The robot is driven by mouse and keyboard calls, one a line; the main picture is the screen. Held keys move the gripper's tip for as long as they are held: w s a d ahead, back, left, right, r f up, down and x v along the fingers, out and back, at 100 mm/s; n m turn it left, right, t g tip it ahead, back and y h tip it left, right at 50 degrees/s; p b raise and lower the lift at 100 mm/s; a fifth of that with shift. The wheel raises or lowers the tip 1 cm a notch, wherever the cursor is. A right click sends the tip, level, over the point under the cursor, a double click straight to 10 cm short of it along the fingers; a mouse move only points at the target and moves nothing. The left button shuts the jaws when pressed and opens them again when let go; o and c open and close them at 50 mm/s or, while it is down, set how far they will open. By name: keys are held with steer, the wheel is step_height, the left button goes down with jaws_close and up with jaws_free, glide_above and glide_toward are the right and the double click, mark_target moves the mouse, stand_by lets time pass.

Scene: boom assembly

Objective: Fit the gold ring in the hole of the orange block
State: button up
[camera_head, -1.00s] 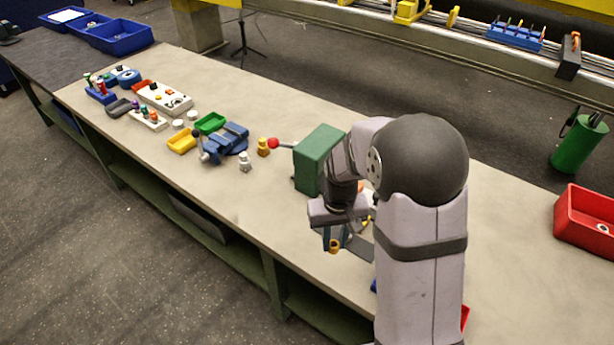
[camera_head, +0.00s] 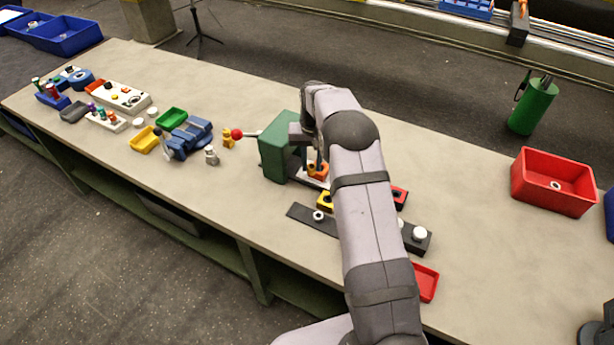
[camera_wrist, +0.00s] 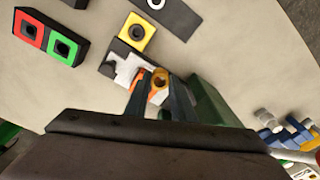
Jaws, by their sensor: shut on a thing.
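The gold ring (camera_wrist: 160,79) is between the fingertips of my gripper (camera_wrist: 159,88) in the wrist view, and the gripper is shut on it. The orange block (camera_head: 319,169) stands right of the green press in the head view, just below my gripper (camera_head: 314,156). In the wrist view, parts of the orange block (camera_wrist: 141,77) show close around the ring and left finger. The fingers and ring cover its hole. I cannot tell whether the ring is above the hole or partly in it.
The green press (camera_head: 277,150) with its red-knobbed lever stands close on the left. A yellow block (camera_wrist: 136,33), a red block (camera_wrist: 29,29) and a green block (camera_wrist: 64,49) are nearby. A dark bar (camera_head: 299,213) lies in front. A red bin (camera_head: 552,183) stands at right.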

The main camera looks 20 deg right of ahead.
steer(key=shift+m, duration=0.6)
steer(key=w+d, duration=0.2)
steer(key=w, duration=0.1)
steer(key=shift+d+f+p, duration=0.2)
steer(key=shift+d+p, duration=0.15)
steer(key=shift+w+d+f, duration=0.15)
steer(key=shift+w+d, duration=0.4)
steer(key=shift+d, duration=0.15)
steer(key=shift+f, duration=0.1)
steer(key=shift+f+b, duration=0.4)
steer(key=shift+f, duration=0.5)
steer(key=shift+f+b, duration=0.95)
stand_by(0.4)
